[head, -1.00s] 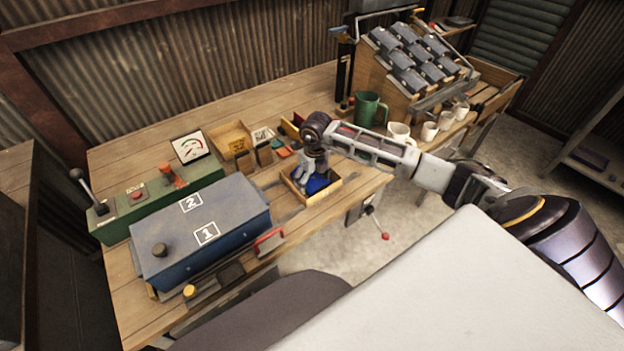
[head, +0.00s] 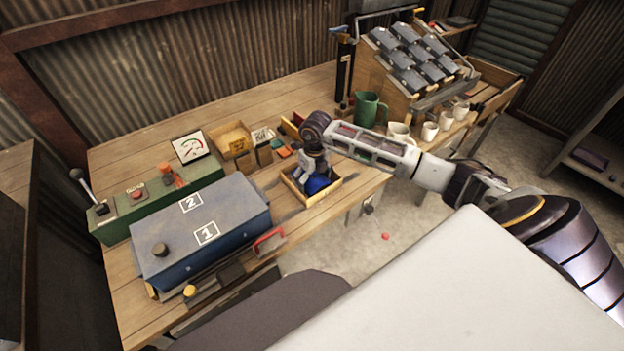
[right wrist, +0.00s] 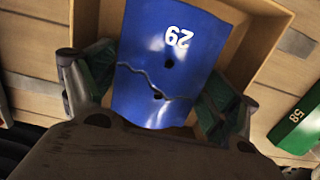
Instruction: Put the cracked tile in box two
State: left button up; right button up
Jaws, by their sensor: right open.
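In the head view the right gripper (head: 311,176) points down into the tray. Box two is the part of the blue lidded box marked 2 (head: 191,203), beside the part marked 1 (head: 206,233). My left gripper is not in view.
A green tile marked 58 (right wrist: 297,128) lies right of the tray in the wrist view. A green control panel (head: 150,203) with levers stands behind the blue box. A green jug (head: 369,109) and white mugs (head: 430,131) stand at the right.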

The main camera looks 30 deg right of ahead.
notch_tip(320, 180, up, 12)
jog(key=shift+s, duration=0.45)
jog(key=shift+d, duration=0.1)
dwell(0.6)
